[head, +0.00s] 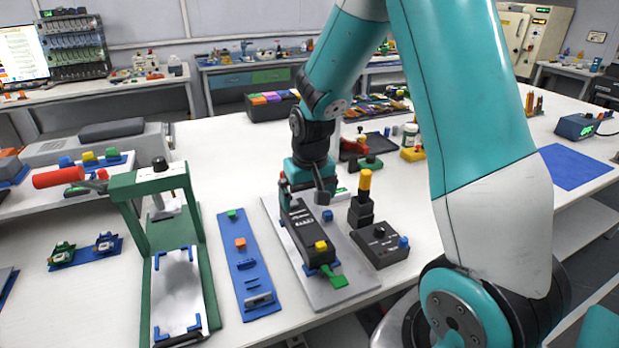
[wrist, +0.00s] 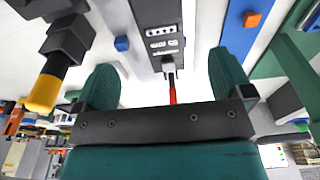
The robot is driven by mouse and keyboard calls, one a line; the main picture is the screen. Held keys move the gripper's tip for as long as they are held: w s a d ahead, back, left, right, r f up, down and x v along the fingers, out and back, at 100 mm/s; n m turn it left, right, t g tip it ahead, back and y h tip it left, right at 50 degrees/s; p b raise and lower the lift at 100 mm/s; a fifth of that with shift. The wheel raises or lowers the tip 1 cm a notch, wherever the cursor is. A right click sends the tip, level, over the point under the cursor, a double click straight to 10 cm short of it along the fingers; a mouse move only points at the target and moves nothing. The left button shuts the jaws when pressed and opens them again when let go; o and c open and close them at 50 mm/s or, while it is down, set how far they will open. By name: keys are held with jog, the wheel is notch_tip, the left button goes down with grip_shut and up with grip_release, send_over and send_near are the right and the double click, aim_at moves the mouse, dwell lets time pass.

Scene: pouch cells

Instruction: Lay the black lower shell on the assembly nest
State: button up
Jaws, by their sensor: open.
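My gripper (head: 305,197) points down, open, over the far end of a long black box-shaped body (head: 303,228) on a grey plate (head: 346,293). The body carries a yellow knob and a green tab at its near end. In the wrist view, the black body (wrist: 158,20) with white markings lies beyond the gap between the spread teal fingers (wrist: 165,78). Nothing is clearly held. A pale plate with blue corner brackets (head: 177,280) lies under a green frame (head: 148,184) at left. I cannot tell for certain which pieces are the lower shell and the nest.
A blue strip (head: 246,266) with small parts lies left of the grey plate. A black control box (head: 379,245) and a yellow-topped black post (head: 363,197) stand close on the right.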

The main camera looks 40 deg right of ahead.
jog(key=r, duration=0.5)
jog(key=shift+s, duration=0.3)
jog(key=shift+a, duration=0.1)
